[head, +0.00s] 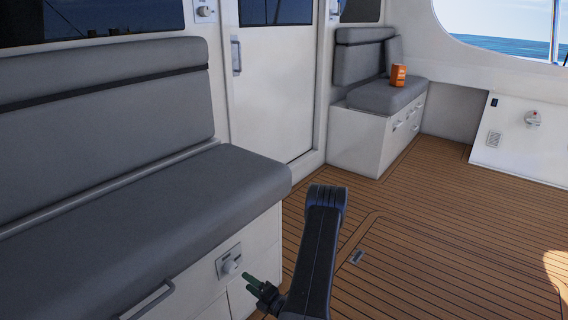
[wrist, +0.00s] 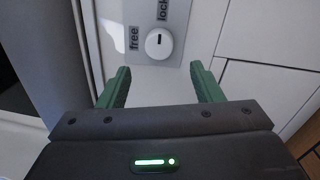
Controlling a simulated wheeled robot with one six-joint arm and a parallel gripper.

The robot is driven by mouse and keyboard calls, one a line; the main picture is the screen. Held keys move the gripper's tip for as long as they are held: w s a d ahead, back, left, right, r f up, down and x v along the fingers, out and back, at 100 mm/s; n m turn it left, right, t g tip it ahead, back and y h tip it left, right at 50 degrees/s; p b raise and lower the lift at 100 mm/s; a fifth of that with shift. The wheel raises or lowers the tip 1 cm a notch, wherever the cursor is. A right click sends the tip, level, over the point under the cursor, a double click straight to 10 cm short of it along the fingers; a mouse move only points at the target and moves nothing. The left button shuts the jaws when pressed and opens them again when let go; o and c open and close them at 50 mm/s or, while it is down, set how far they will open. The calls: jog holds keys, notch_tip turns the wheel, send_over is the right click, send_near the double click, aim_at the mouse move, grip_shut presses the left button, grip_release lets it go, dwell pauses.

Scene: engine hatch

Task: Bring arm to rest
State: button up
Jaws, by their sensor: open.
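My gripper (head: 255,284) shows low in the head view, in front of the white base of the near grey bench. Its green fingers stand apart with nothing between them in the wrist view (wrist: 160,88). Just beyond the fingertips is a round white knob (wrist: 159,43) on a grey plate marked "free" and "lock". The knob also shows in the head view (head: 231,267), a little left of and above the fingers. The fingers look clear of it. My dark arm is bent, with its elbow raised above the floor.
The grey bench (head: 130,215) fills the left, with a drawer handle (head: 148,300) low on its front. The plank floor (head: 430,235) is clear to the right, with a hatch outline and a small latch (head: 356,257). An orange object (head: 398,76) sits on the far seat.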

aim_at(234, 270)
jog(key=b+x, duration=0.1)
jog(key=x, duration=0.6)
jog(key=shift+s, duration=0.1)
jog(key=shift+a+n, duration=0.1)
jog(key=shift+n, duration=0.2)
jog(key=n+b, duration=0.1)
jog(key=n, duration=0.3)
jog(key=shift+f, duration=0.1)
jog(key=n+b, duration=0.1)
jog(key=n, duration=0.4)
jog(key=shift+n+g, duration=0.3)
jog(key=n, duration=0.5)
jog(key=shift+w+d+b, duration=0.2)
jog(key=shift+w+b, duration=0.1)
jog(key=shift+b, duration=0.05)
jog(key=shift+n, duration=1.7)
